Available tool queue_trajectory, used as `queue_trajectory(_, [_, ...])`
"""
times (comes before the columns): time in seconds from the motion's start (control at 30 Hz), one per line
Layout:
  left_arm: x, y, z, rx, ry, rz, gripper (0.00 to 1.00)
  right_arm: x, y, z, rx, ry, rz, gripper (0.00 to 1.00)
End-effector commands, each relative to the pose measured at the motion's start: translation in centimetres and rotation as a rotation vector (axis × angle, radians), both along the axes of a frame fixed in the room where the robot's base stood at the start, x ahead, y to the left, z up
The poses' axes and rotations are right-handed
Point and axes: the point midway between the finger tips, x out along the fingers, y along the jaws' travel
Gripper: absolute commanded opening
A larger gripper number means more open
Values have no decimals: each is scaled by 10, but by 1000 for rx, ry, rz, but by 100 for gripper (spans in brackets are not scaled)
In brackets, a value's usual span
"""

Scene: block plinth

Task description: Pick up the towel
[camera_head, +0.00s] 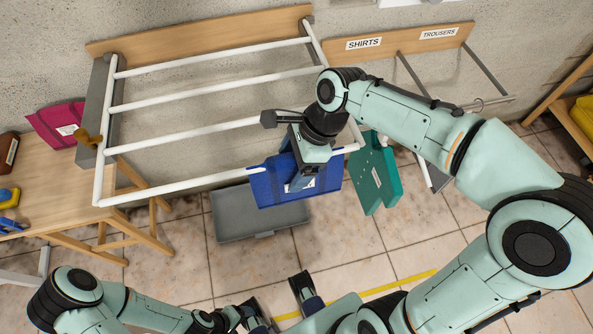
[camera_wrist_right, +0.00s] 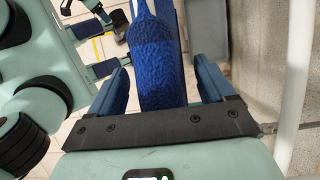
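The blue towel (camera_head: 275,188) hangs folded over the front white bar of the drying rack. In the right wrist view the towel (camera_wrist_right: 158,62) stands between my two fingers. My right gripper (camera_head: 300,182) is open above and around the towel, with a narrow gap visible on each side in the wrist view. In the head view the gripper covers part of the towel. My left gripper (camera_head: 280,297) is low at the bottom of the head view, open and empty, away from the rack.
The white-barred rack (camera_head: 190,83) fills the upper left. A teal cloth (camera_head: 374,178) hangs just right of the towel. A grey tray (camera_head: 232,222) lies on the floor below.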

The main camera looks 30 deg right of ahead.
Motion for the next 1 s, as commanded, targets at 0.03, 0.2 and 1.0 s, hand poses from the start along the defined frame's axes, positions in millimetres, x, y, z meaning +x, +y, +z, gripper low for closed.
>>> queue_trajectory(0.03, [0, 0, 0, 0, 0, 0, 77, 0, 0, 0, 0, 0, 0, 75])
queue_trajectory(0.2, [0, 0, 0, 0, 0, 0, 77, 0, 0, 0, 0, 0, 0, 20])
queue_trajectory(1.0, [-3, 0, 12, -2, 14, -3, 77, 1, 0, 64, 0, -7, 0, 0])
